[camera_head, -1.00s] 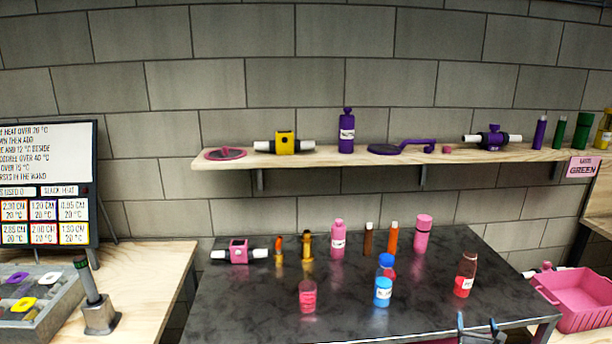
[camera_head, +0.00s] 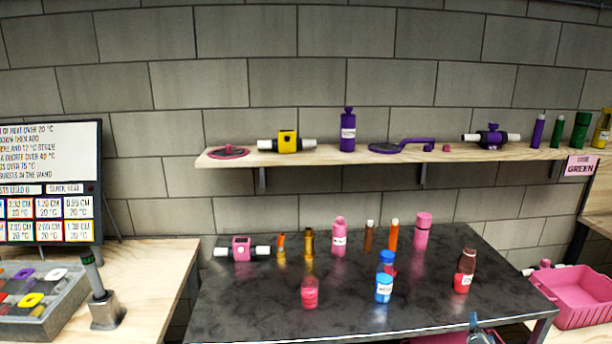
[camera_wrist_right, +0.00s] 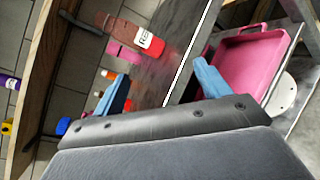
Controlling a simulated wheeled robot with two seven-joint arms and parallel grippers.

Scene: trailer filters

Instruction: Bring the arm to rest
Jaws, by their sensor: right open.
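My right gripper (camera_head: 478,336) shows at the bottom edge of the head view, in front of the dark table's (camera_head: 335,318) front edge. In the right wrist view its two blue fingers (camera_wrist_right: 158,88) stand wide apart with nothing between them. The gripper is open and empty. A dark red bottle with a white label (camera_head: 464,272) stands on the table behind it; it also shows in the right wrist view (camera_wrist_right: 140,40), apart from the fingers. My left gripper is in neither view.
A pink bin (camera_head: 572,298) stands to the right of the table. Several bottles, including a blue one (camera_head: 384,284), stand on the table. A wall shelf (camera_head: 350,158) holds more items. A grey tray (camera_head: 40,318) and a sign board (camera_head: 50,180) are at left.

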